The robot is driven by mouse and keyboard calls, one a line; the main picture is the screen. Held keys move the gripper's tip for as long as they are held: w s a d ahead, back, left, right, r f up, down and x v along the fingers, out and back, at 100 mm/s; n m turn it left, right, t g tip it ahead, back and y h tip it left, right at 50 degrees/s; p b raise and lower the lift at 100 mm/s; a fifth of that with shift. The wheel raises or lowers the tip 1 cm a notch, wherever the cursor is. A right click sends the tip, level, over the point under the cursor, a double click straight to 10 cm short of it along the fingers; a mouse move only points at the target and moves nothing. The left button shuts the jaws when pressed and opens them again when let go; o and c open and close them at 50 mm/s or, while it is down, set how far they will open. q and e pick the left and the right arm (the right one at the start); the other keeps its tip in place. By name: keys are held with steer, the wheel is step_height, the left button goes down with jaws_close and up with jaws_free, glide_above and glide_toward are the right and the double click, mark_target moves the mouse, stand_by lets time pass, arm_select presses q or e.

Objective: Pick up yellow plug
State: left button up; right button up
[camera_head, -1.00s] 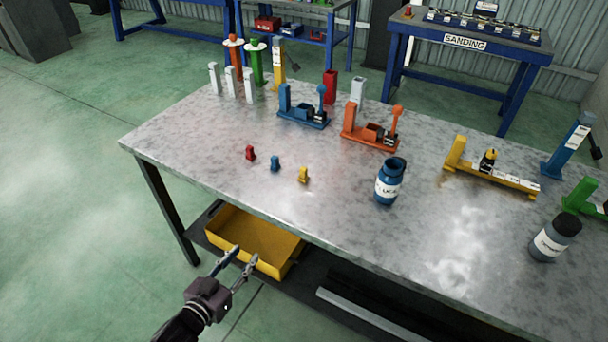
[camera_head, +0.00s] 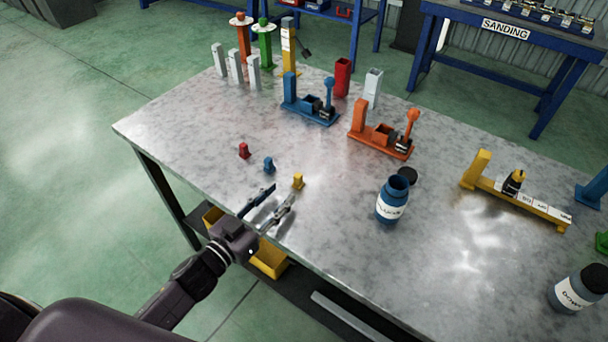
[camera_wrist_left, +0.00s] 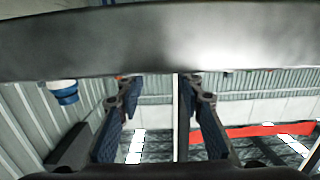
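The yellow plug (camera_head: 298,181) stands on the metal table (camera_head: 180,140) near its front edge, in the head view. A blue plug (camera_head: 268,165) and a red plug (camera_head: 243,151) stand to its left in a row. My left gripper (camera_head: 277,199) is open and empty, its two fingers pointing toward the yellow plug from the front edge side, a short way apart from it. In the left wrist view the open fingers (camera_wrist_left: 160,95) show with nothing between them, and the table edge (camera_wrist_left: 160,40) crosses above them. The plugs cannot be made out there. My right gripper is not in view.
Blue (camera_head: 310,112) and orange (camera_head: 380,142) fixtures stand farther back. A yellow bin (camera_head: 268,260) is below the table. The tabletop between plugs and fixtures is clear.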

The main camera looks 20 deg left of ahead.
mark_target(296, 180)
arm_select(q)
steer(key=shift+w+d+r, duration=0.15)
steer(key=shift+w, duration=0.1)
steer(key=shift+w+d+p, duration=0.2)
steer(key=shift+w+p, duration=0.15)
steer(key=shift+w, duration=0.2)
steer(key=x, duration=0.3)
steer(key=shift+w+d+p, duration=0.2)
steer(key=shift+w+p, duration=0.1)
steer(key=shift+p, duration=0.1)
steer(key=shift+w+d+f, duration=0.1)
steer(key=shift+w+f, duration=0.1)
steer(key=shift+f, duration=0.05)
steer(key=c, duration=0.7)
steer(key=shift+c, duration=1.1)
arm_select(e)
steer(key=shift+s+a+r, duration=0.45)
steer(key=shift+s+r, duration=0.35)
